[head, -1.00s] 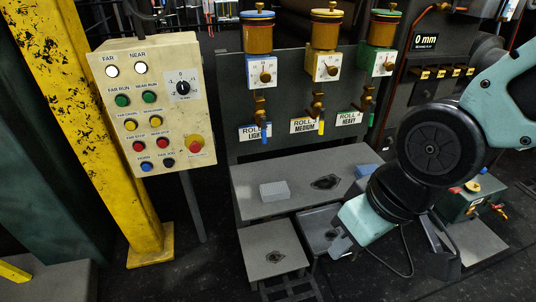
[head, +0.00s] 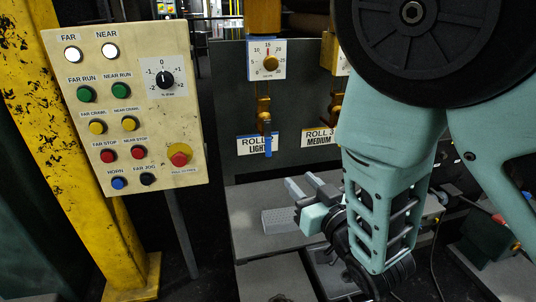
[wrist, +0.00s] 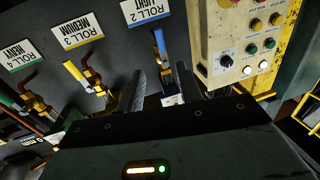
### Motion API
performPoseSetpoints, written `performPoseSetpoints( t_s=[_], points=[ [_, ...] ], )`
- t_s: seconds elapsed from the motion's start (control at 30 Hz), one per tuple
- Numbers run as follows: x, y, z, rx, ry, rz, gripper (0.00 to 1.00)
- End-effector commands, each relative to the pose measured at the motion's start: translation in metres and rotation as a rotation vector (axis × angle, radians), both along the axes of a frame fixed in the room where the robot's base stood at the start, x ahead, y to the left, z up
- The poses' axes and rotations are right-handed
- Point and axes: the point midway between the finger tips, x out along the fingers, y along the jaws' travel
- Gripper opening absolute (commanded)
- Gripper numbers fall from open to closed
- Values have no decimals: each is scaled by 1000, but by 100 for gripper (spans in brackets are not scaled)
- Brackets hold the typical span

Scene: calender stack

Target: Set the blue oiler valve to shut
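The blue oiler valve is a brass valve (head: 264,105) under the left dial, with a blue lever (head: 267,147) that points straight down beside the ROLL 2 LIGHT label (head: 252,145). The wrist view is turned over; there the blue lever (wrist: 160,43) shows just beyond and between my two finger ends. In the head view my gripper (head: 303,187) is below and right of the lever, in front of the board. It is open, with a clear gap between the fingers and nothing held. I cannot tell the remaining distance in depth.
The ROLL 3 MEDIUM valve (head: 336,105) is to the right, partly behind my arm; its yellow lever (wrist: 73,70) shows in the wrist view. A push-button panel (head: 130,110) stands close on the left.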

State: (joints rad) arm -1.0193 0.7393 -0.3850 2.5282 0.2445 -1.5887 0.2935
Motion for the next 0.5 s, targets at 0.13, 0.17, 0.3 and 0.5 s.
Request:
performPoseSetpoints(
  t_s=[0.13,0.17,0.3,0.5],
  points=[
    [14,7,2,2,-9,1,36],
    [18,10,2,2,-9,1,36],
    [43,23,2,2,-9,2,36],
    [81,42,2,2,-8,2,36]
  ],
)
